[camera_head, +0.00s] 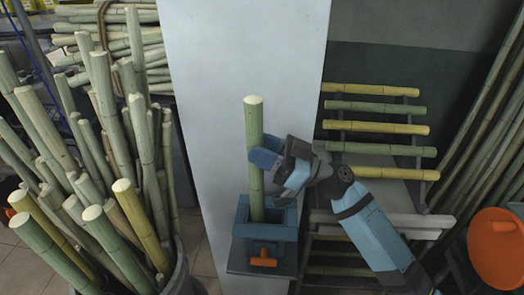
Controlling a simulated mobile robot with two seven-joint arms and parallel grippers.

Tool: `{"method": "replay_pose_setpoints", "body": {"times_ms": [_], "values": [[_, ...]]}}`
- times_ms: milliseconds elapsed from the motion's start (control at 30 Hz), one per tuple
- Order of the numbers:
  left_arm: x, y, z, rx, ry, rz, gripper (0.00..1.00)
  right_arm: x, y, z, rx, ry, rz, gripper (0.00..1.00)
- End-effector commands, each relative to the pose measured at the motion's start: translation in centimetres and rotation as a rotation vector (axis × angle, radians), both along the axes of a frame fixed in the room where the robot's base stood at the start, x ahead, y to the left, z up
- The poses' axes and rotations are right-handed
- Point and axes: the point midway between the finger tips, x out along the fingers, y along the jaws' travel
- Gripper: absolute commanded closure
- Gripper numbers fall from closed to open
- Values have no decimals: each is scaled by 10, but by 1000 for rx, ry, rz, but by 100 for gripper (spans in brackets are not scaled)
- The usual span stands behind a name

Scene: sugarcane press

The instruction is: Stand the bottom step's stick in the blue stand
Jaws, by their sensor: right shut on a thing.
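A green sugarcane stick (254,122) stands upright at the blue stand (266,233). Its lower end goes down into the stand's square opening, so its tip is hidden. My right gripper (263,162) comes in from the right and is shut on the stick around mid-length, above the stand. I cannot tell if the stick touches the stand's floor. The stepped rack (421,160) on the right holds green and yellow sticks across it. Its lower steps are partly hidden by my right arm. My left gripper is out of view.
An orange handle (263,258) sits on the stand's front. A bin (182,272) full of upright canes is at the left. A pale wall panel (215,100) rises behind the stand. An orange round thing (497,248) is at the lower right, and tall canes lean at the right edge.

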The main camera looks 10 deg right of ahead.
Motion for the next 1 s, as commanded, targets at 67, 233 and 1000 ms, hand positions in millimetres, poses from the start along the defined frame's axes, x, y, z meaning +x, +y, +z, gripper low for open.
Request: {"method": "replay_pose_setpoints", "body": {"times_ms": [67, 233, 1000], "values": [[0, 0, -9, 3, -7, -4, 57, 0, 0, -10, 0, -2, -1, 100], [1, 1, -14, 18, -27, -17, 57, 0, 0, -21, 1, -3, 0, 100], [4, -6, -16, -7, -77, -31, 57, 0, 0, -48, 2, -2, 1, 100]]}}
